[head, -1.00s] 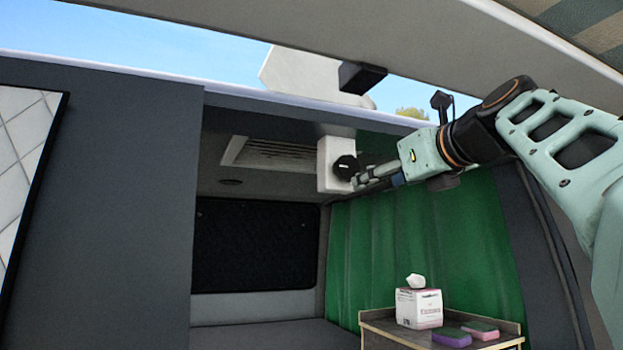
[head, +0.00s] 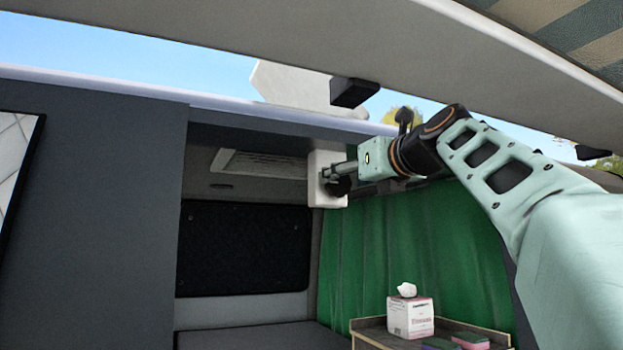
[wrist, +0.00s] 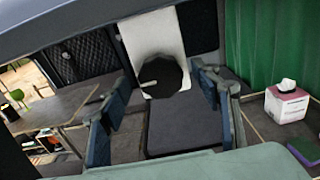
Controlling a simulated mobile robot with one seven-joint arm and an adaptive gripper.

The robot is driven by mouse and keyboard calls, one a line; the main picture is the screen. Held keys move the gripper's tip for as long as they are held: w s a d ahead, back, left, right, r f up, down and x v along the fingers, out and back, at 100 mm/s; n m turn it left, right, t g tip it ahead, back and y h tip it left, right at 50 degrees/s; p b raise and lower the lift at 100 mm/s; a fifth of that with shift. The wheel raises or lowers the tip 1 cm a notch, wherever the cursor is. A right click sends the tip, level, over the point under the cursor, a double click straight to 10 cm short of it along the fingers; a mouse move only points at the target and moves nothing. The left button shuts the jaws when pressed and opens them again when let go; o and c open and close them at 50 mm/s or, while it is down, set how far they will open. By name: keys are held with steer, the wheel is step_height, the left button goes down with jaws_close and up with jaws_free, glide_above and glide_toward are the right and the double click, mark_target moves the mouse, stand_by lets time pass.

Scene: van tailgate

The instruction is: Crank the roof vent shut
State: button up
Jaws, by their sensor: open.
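A white box (head: 327,200) hangs at the roof edge, with a black round knob (head: 340,188) on its face. In the wrist view the knob (wrist: 165,72) shows a pale stub or pointer on its left side. The slatted roof vent (head: 265,164) is in the ceiling to the left of the box; I cannot tell how far open it is. My gripper (head: 333,172) reaches in from the right, in front of the box and over the knob's upper part. In the wrist view its open fingers (wrist: 163,82) stand apart on either side of the knob, with nothing visibly held.
A tissue box (head: 410,317) and sponges (head: 468,341) sit on a cabinet below. A green curtain (head: 420,260) hangs behind the arm. The raised tailgate (head: 440,50) is overhead, with a dark block (head: 353,92) beneath it. A dark side panel (head: 90,220) stands left.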

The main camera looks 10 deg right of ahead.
steer(key=shift+w+a, duration=0.2)
steer(key=shift+w, duration=0.35)
steer(key=c, duration=1.1)
steer(key=shift+c, duration=0.2)
